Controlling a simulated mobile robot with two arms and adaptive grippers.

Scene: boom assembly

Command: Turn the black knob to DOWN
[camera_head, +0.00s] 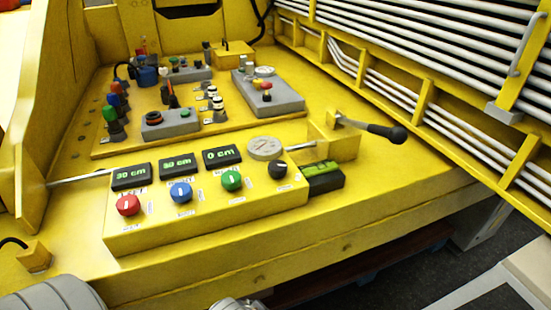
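The black knob (278,169) is at the right end of a row of knobs on the yellow control box. A pale mark shows on its face. The small labels around it are too small to read, so I cannot tell its exact setting. To its left are a green knob (231,180), a blue knob (180,192) and a red knob (128,205). Neither of my grippers shows; only grey parts, likely of my own arms, appear at the bottom edge.
Displays reading 30 cm (131,177), 30 cm (179,166) and 0 cm (222,155) sit behind the knobs, beside a round gauge (265,148). A black-handled lever (387,132) sticks out to the right. A green-lit device (322,178) is beside the box. Pipes (400,100) run behind.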

